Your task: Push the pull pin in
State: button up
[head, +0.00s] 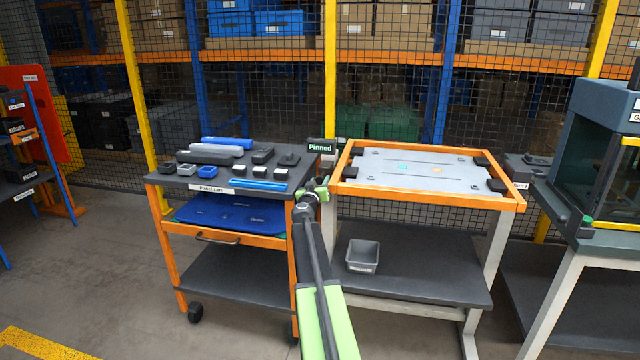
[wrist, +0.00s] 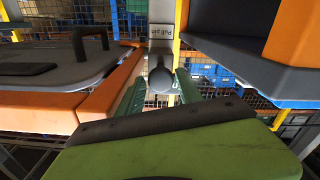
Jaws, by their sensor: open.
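The pull pin shows in the wrist view as a dark round knob (wrist: 160,79) on a grey shaft, below a grey bracket labelled "Pull pin" (wrist: 163,35). My gripper (wrist: 160,92) is open, with one green finger on each side of the knob. The knob lies between the fingers in the picture; I cannot tell whether they touch it. In the head view my gripper (head: 314,191) is at the gap between the cart and the orange-framed table, under a black sign reading "Pinned" (head: 320,147). The pin itself is hidden there behind my gripper.
The orange-framed table (head: 345,188) with a grey panel (head: 415,168) stands right of my gripper. The cart (head: 240,268) with several small parts on top stands left. A grey bin (head: 362,257) sits on the table's lower shelf. Mesh fencing closes off the back.

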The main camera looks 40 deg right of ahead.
jog(key=v, duration=1.7)
